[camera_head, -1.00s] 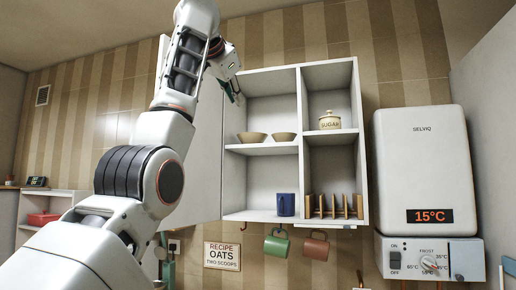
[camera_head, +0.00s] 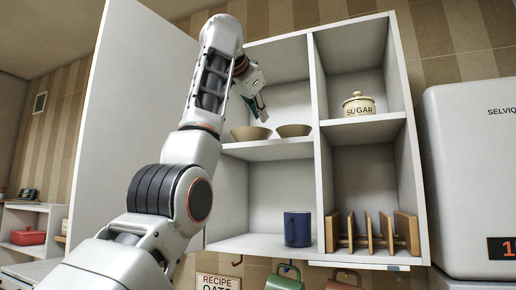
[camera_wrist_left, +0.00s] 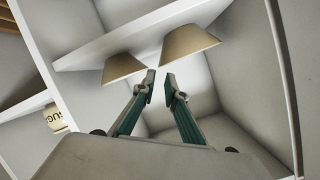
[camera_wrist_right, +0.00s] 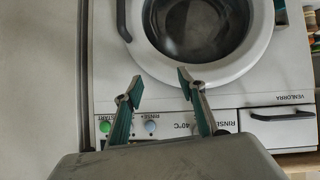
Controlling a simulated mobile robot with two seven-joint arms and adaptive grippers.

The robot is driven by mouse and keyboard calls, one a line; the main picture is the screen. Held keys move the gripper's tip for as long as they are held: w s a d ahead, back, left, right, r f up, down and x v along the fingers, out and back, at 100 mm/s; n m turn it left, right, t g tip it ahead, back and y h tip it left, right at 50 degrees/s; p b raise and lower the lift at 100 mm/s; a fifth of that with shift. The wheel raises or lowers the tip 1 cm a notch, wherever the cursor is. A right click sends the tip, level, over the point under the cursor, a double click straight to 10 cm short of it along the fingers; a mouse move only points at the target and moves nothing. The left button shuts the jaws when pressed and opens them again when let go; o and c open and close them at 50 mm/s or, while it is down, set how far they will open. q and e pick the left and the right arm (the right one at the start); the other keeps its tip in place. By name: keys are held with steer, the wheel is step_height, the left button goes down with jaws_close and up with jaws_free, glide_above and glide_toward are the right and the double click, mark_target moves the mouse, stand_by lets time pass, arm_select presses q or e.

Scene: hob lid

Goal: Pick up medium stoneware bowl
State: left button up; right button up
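Two tan bowls stand side by side on the upper left shelf of the wall cabinet: a left one (camera_head: 250,133) and a right one (camera_head: 294,130). I cannot tell from their look which is the medium one. My left gripper (camera_head: 262,108) is just above the left bowl in the head view, empty. In the left wrist view its fingers (camera_wrist_left: 159,82) are apart, pointing toward the left bowl (camera_wrist_left: 188,43) and the right bowl (camera_wrist_left: 122,67), with no visible contact. My right gripper (camera_wrist_right: 159,80) is open and empty, with a washing machine in its view.
The cabinet's open door (camera_head: 125,120) stands left of my left arm. A sugar jar (camera_head: 358,104) is on the upper right shelf. A blue mug (camera_head: 297,229) and a wooden rack (camera_head: 374,232) stand below. Mugs hang underneath. The washing machine (camera_wrist_right: 245,85) fills much of the right wrist view.

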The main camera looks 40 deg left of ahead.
mark_target(270, 134)
arm_select(q)
steer(key=shift+p+x, duration=0.6)
steer(key=shift+x, duration=0.6)
steer(key=p+x, duration=0.1)
steer(key=x, duration=0.1)
steer(key=p+x, duration=0.1)
steer(key=x, duration=0.1)
steer(key=shift+w+a+r, duration=0.15)
steer(key=shift+w, duration=0.15)
steer(key=shift+w+a, duration=0.1)
steer(key=shift+w, duration=0.2)
jaws_close()
arm_select(e)
steer(key=shift+s+d+r+h, duration=0.35)
steer(key=shift+d+r, duration=0.2)
steer(key=shift+r, duration=0.25)
steer(key=shift+r, duration=0.1)
steer(key=shift+s+r, duration=0.1)
steer(key=shift+r, duration=0.05)
